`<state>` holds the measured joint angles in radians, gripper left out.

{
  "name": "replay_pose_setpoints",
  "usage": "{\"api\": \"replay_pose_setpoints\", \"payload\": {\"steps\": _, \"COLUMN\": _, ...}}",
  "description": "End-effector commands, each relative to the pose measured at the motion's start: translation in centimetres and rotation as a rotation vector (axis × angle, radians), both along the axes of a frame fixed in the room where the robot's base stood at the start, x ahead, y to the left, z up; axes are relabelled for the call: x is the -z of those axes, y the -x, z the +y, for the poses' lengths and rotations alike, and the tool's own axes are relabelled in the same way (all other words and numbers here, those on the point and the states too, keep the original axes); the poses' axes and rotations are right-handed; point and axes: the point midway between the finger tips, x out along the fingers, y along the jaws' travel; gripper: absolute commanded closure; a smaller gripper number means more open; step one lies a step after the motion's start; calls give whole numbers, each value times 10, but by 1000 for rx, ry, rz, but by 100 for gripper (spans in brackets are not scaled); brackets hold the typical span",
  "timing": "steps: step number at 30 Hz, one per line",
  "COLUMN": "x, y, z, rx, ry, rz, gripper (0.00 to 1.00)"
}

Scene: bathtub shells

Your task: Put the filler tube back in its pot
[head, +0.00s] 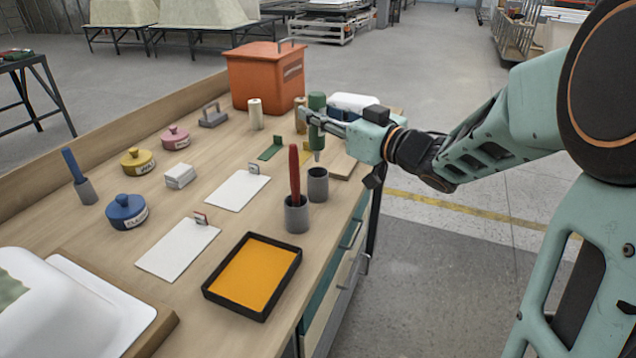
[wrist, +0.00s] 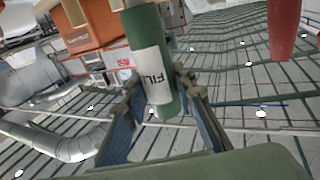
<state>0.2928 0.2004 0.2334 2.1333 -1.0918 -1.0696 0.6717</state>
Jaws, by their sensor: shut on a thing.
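The filler tube (head: 316,118) is green, with a pale label that shows in the wrist view (wrist: 152,72). My gripper (head: 325,122) is shut on it and holds it upright, nozzle down. The nozzle tip is above or just at the mouth of an open grey pot (head: 318,186); I cannot tell whether it is inside. My two fingers also show in the wrist view (wrist: 160,105), one on each side of the tube. A second grey pot (head: 297,216) beside it holds a red tool (head: 294,172).
A black tray with an orange sheet (head: 256,275) lies in front of the pots. White boards (head: 238,190), lidded pots (head: 127,212) and an orange box (head: 265,78) stand on the bench. The bench's right edge is close to the pots.

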Motion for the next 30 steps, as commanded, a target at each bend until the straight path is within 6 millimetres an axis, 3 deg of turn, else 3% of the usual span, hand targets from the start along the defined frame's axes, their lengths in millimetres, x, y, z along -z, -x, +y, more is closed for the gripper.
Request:
{"api": "replay_pose_setpoints", "payload": {"steps": 3, "x": 25, "y": 0, "z": 0, "rx": 1, "ry": -3, "rz": 4, "gripper": 100}}
{"api": "replay_pose_setpoints", "payload": {"steps": 11, "x": 54, "y": 0, "z": 0, "rx": 1, "ry": -2, "rz": 2, "gripper": 100}}
{"api": "replay_pose_setpoints", "payload": {"steps": 17, "x": 87, "y": 0, "z": 0, "rx": 1, "ry": -1, "rz": 1, "gripper": 100}}
{"api": "replay_pose_setpoints", "payload": {"steps": 30, "x": 93, "y": 0, "z": 0, "rx": 2, "ry": -1, "rz": 0, "gripper": 100}}
